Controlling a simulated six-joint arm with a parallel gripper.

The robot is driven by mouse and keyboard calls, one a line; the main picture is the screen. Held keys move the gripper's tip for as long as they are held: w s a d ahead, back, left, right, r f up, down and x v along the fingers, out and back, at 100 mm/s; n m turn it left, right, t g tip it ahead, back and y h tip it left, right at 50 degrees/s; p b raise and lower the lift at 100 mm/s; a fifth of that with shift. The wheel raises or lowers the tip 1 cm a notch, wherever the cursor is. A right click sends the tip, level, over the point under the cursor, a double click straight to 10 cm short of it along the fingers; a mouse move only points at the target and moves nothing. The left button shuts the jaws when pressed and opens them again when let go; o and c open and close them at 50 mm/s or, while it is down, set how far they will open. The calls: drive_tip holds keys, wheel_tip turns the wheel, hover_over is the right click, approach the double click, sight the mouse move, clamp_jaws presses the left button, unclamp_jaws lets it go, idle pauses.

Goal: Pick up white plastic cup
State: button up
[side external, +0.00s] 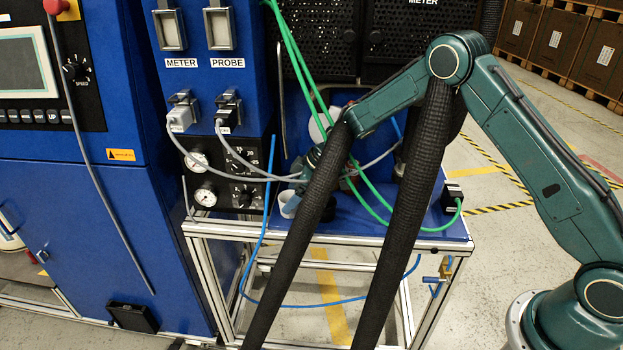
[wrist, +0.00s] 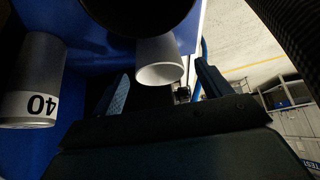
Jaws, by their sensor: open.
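The white plastic cup (wrist: 158,62) shows in the wrist view between and a little beyond the fingertips, its round rim facing the camera. My gripper (wrist: 163,82) is open, with one finger on each side of the cup and no clear contact. In the side external view the white cup (side external: 289,205) stands on the blue bench top, partly covered by a black hose. My gripper there is mostly hidden behind the hoses. A dark round part covers the top of the cup's surroundings in the wrist view.
Thick black hoses (side external: 400,220) and green cables (side external: 375,200) cross before the blue bench (side external: 400,222). A blue cabinet (side external: 215,70) with gauges stands to the left.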

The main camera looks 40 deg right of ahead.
sight(286, 202)
drive_tip(key=shift+x, duration=1.85)
drive_tip(key=c, duration=1)
